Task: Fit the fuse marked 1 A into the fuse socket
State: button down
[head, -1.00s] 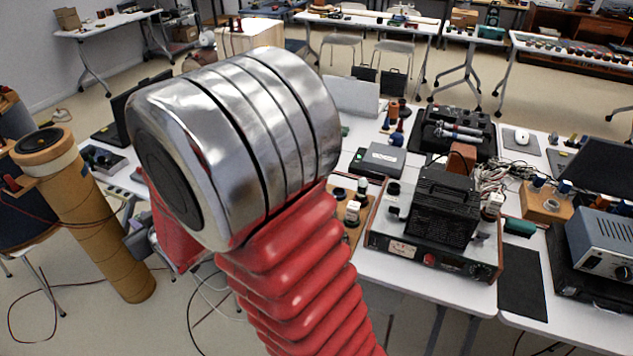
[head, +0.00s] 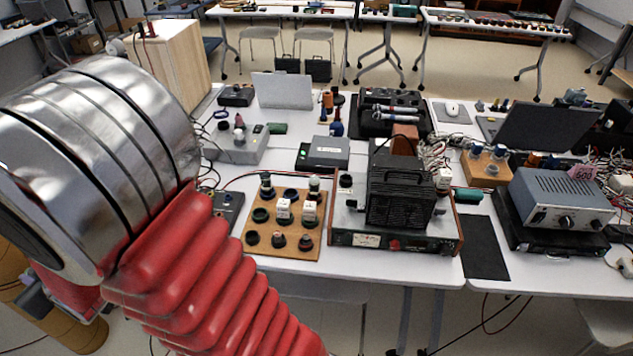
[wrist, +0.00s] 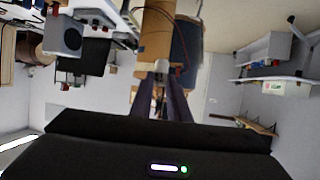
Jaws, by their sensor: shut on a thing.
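My gripper (wrist: 160,80) is small in the wrist view, its two dark fingers together on a small pale piece (wrist: 160,66). It looks like a fuse, but no marking can be read. In the head view my arm fills the left side and hides the gripper. A wooden board (head: 253,245) on the table holds several dark round sockets and upright fuses. Two fuses with white labels (head: 283,207) (head: 309,211) stand in its middle; their print is too small to read. A dark round fitting, possibly the fuse socket (head: 346,181), sits on the amplifier's left top.
The amplifier (head: 360,241) with a black cage stands right of the board. A grey box (head: 328,151) is behind it, and a blue-grey instrument (head: 560,203) is farther right. Cables cross the table near the board. A black mat (head: 480,246) lies bare between the instruments.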

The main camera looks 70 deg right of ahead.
jog(key=shift+d, duration=0.1)
jog(key=s+d+m+g+h, duration=0.1)
jog(key=s+d+m+h, duration=0.25)
jog(key=d, duration=1.25)
jog(key=s+d+m+g+h, duration=0.1)
jog(key=s+d+m+h, duration=0.3)
jog(key=d, duration=1.1)
jog(key=s+d+m+g+h, duration=0.2)
jog(key=s+d, duration=0.4)
jog(key=d, duration=0.3)
jog(key=s+d+m+g+h, duration=0.3)
jog(key=s+d, duration=0.4)
jog(key=d, duration=0.2)
jog(key=s+d+m+g, duration=0.3)
jog(key=s+d, duration=0.4)
jog(key=s, duration=0.6)
jog(key=s+d+m+g+h, duration=0.1)
jog(key=s+d+m+g, duration=0.2)
jog(key=s, duration=1.1)
jog(key=d+g, duration=0.1)
jog(key=d, duration=0.2)
jog(key=shift+s+d+m+g, duration=0.3)
jog(key=shift+d+m, duration=0.05)
jog(key=shift+d, duration=0.05)
jog(key=shift+r, duration=0.1)
jog(key=shift+f, duration=2.9)
